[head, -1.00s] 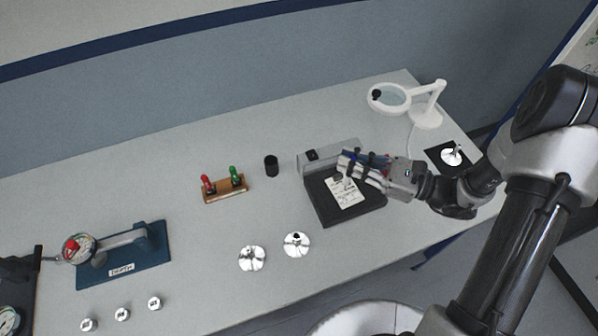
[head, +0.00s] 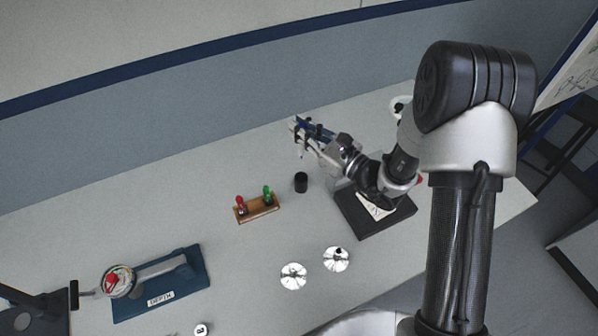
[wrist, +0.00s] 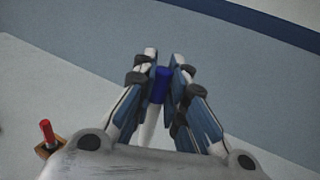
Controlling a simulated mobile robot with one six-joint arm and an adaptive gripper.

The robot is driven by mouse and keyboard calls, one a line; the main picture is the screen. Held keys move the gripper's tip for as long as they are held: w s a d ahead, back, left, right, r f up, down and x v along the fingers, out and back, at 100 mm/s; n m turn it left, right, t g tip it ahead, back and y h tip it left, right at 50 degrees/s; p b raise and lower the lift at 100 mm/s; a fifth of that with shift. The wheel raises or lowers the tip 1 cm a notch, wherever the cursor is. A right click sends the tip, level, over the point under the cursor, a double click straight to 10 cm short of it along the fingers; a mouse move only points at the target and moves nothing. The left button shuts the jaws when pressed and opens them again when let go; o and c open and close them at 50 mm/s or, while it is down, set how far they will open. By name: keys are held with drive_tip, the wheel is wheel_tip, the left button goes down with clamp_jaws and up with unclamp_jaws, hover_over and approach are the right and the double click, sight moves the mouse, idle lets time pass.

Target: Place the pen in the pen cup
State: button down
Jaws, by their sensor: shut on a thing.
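The pen cup (head: 301,183) is a small black cylinder standing upright on the bench, left of the black stand. My gripper (head: 301,132) is above and behind the cup in the head view, raised over the bench. It is shut on the pen, which shows in the wrist view (wrist: 158,88) between the fingers, with a blue upper part and a white body below. In the head view only a small pale end of the pen (head: 301,154) shows under the fingers. The cup is not visible in the wrist view.
A wooden rack (head: 257,209) with red and green handled tools stands left of the cup. The black stand (head: 372,222) with a paper note is to its right, partly behind my arm. Two shiny discs (head: 293,276) and a blue depth gauge base (head: 165,287) lie nearer.

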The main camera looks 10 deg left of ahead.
wheel_tip(320, 180, down, 15)
drive_tip(key=b, duration=0.3)
drive_tip(key=shift+f+b, duration=0.15)
drive_tip(key=shift+b, duration=0.2)
drive_tip(key=c, duration=1.6)
unclamp_jaws()
drive_tip(key=shift+c, duration=0.2)
